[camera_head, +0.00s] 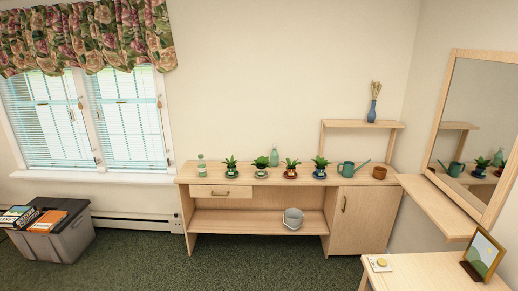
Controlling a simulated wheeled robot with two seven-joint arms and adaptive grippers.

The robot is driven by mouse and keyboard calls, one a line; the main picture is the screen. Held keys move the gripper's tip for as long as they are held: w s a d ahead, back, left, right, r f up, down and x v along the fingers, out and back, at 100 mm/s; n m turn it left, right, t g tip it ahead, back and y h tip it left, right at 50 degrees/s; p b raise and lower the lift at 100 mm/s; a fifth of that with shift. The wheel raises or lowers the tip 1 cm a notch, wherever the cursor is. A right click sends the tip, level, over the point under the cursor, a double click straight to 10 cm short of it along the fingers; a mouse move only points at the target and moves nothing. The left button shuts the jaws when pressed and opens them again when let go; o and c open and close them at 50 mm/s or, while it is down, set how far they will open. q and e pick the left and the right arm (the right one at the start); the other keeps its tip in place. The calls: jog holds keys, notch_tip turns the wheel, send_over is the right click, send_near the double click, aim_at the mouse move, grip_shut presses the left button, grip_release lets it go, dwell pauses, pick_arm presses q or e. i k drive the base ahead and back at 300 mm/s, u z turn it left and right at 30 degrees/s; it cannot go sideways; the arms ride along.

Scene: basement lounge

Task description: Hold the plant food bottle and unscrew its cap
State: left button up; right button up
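A small pale green bottle with a light label (201,164) stands upright at the left end of the long wooden sideboard (300,194). A second, plain green bottle (274,158) stands upright behind the row of potted plants. Both are too small to read, so I cannot tell for certain which one is the plant food bottle. Their caps are too small to make out clearly. Neither of my grippers is in view.
Several potted plants (231,167), a teal watering can (346,168) and a terracotta pot (379,172) stand along the sideboard. A grey bucket (293,218) sits on its lower shelf. A grey bin (58,240) stands left. The green carpet (200,272) in front is clear.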

aim_at(202, 164)
jog(key=i, duration=3.1)
jog(key=u, duration=3.4)
jog(key=k, duration=0.15)
jog(key=z, duration=1.55)
